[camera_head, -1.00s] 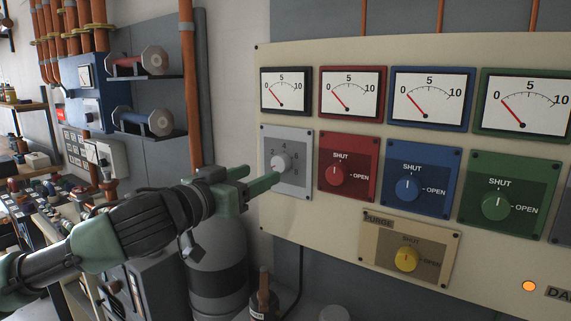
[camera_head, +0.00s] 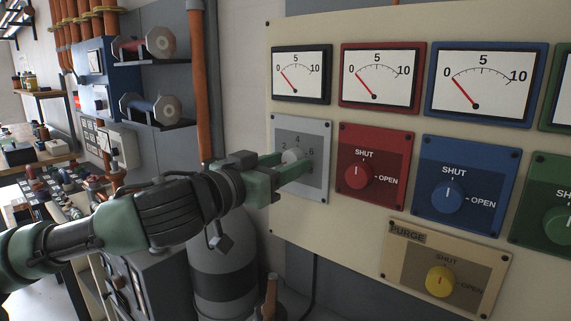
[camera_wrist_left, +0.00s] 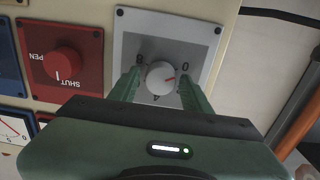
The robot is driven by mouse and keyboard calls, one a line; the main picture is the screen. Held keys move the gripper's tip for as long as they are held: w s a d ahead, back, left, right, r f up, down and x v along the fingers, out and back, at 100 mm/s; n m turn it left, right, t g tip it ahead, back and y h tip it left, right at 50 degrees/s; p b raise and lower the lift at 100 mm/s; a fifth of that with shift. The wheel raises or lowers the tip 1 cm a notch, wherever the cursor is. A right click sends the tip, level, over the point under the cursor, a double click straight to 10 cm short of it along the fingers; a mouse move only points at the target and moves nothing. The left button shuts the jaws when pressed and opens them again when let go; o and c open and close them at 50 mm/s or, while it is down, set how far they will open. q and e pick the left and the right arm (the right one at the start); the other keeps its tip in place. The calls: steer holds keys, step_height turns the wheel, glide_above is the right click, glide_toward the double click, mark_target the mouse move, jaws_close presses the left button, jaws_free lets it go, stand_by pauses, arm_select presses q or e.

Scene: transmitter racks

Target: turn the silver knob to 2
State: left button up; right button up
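The silver knob (camera_head: 291,156) sits on a light grey panel (camera_head: 285,125) with numbers around it. It also shows in the left wrist view (camera_wrist_left: 161,76), which looks at the panel upside down. In the left wrist view the fingers (camera_wrist_left: 161,84) flank the knob, with a small gap seeming to show on each side. Contact cannot be told for certain. My right gripper is not in view.
A red knob (camera_head: 358,175), a blue knob (camera_head: 447,196) and a yellow PURGE knob (camera_head: 440,281) sit on the same board. Dial gauges (camera_head: 300,75) line its top. A grey cylinder (camera_head: 222,280) stands below my left arm.

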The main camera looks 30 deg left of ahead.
arm_select(q)
jaws_close()
steer(key=shift+a+m, duration=0.1)
steer(key=shift+m, duration=1.1)
steer(key=m, duration=0.3)
steer(key=shift+m, duration=0.3)
steer(key=m, duration=0.2)
steer(key=shift+m, duration=1.8)
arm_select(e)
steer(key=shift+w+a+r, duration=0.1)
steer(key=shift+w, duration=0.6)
arm_select(q)
steer(key=shift+o, duration=2.1)
jaws_free()
steer(key=shift+w, duration=0.15)
